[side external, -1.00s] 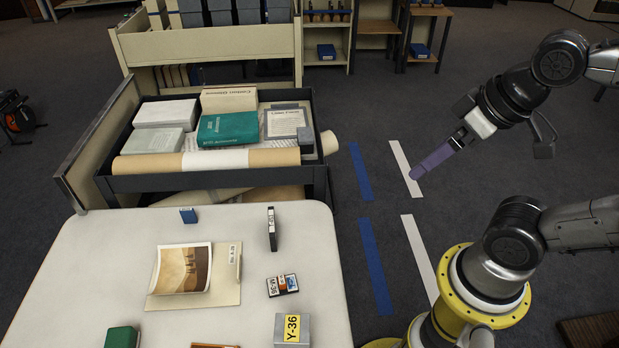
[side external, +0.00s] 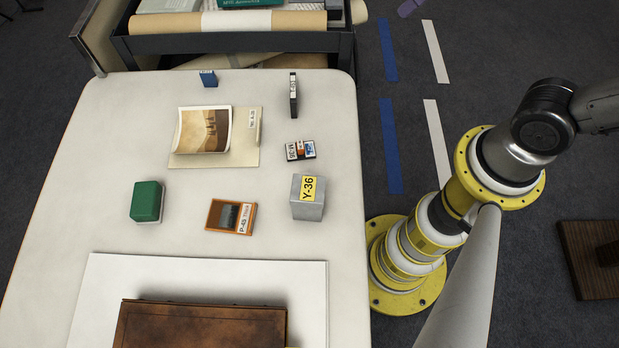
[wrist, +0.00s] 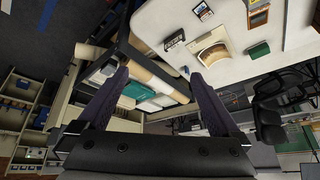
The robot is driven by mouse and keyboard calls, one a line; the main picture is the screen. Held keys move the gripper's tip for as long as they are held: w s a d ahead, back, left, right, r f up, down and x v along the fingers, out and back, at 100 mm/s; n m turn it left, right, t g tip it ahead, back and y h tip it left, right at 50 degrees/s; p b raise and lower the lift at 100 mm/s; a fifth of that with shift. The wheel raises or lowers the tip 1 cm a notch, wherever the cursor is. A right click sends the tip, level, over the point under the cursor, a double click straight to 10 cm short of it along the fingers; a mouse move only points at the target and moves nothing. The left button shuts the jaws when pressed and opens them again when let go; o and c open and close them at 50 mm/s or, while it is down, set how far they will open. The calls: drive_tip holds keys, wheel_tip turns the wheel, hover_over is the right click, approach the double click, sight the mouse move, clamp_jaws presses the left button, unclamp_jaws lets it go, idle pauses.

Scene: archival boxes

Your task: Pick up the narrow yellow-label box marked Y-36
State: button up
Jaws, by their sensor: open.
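The Y-36 box (side external: 315,211) is a small grey box with a yellow label, on the right part of the white table near its right edge. In the side view only a purple fingertip of my gripper shows at the top edge, beyond the table and far from the box. In the wrist view my gripper (wrist: 160,76) is open, its two purple fingers wide apart with nothing between them. It faces the dark cart rather than the box. I cannot make out the Y-36 box in the wrist view.
Near the box are an orange P-45 case (side external: 217,214), a small M-36 case (side external: 301,150), a green box (side external: 146,201) and a slim black box (side external: 293,95). A photo folder (side external: 246,150) lies further left. The cart (side external: 235,44) adjoins the table's far edge.

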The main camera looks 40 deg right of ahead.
drive_tip(key=w+a+f+n+g, duration=0.2)
drive_tip(key=w+a+f, duration=0.1)
drive_tip(key=w+a, duration=0.3)
drive_tip(key=n+g, duration=0.4)
drive_tip(key=n, duration=0.2)
approach(308, 199)
drive_tip(key=shift+w+d+f+h, duration=0.4)
drive_tip(key=shift+w+d+f, duration=0.1)
drive_tip(key=shift+f, duration=0.25)
wheel_tip(308, 199, down, 14)
drive_tip(key=shift+w+a+r, duration=0.1)
drive_tip(key=shift+r, duration=0.1)
clamp_jaws()
